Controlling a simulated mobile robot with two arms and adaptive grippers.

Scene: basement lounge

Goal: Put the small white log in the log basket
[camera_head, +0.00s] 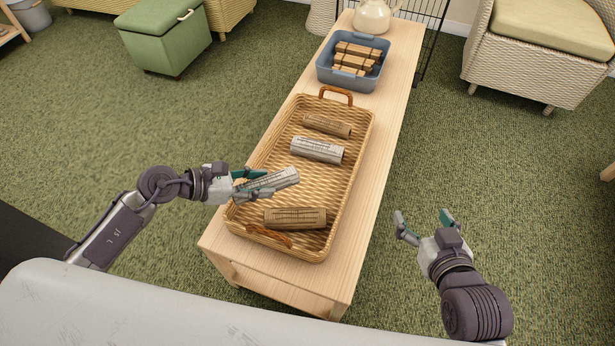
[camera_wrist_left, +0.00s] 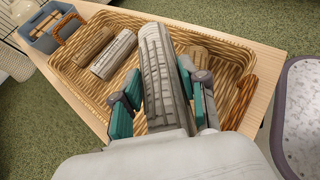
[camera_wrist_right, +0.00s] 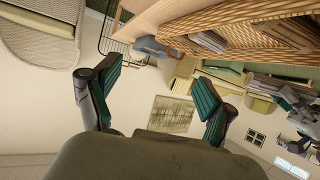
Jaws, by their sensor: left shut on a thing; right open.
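My left gripper (camera_head: 256,186) is shut on a white log (camera_head: 274,181), held over the near left part of the wicker log basket (camera_head: 350,190). In the left wrist view the held white log (camera_wrist_left: 158,70) lies between the teal fingers and looks clear of the basket floor, though the gap is hard to judge. A second white log (camera_head: 317,150) lies in the basket, with a brown log (camera_head: 327,125) behind it and another brown log (camera_head: 295,218) at the near end. My right gripper (camera_head: 425,222) is open and empty, right of the bench.
The basket stands on a light wooden bench (camera_head: 376,130). Behind it are a blue-grey bin (camera_head: 325,76) of wood pieces and a cream pot (camera_head: 373,16). A green storage box (camera_head: 165,40) stands left, a wicker chair (camera_head: 530,60) right. Green carpet is open on both sides.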

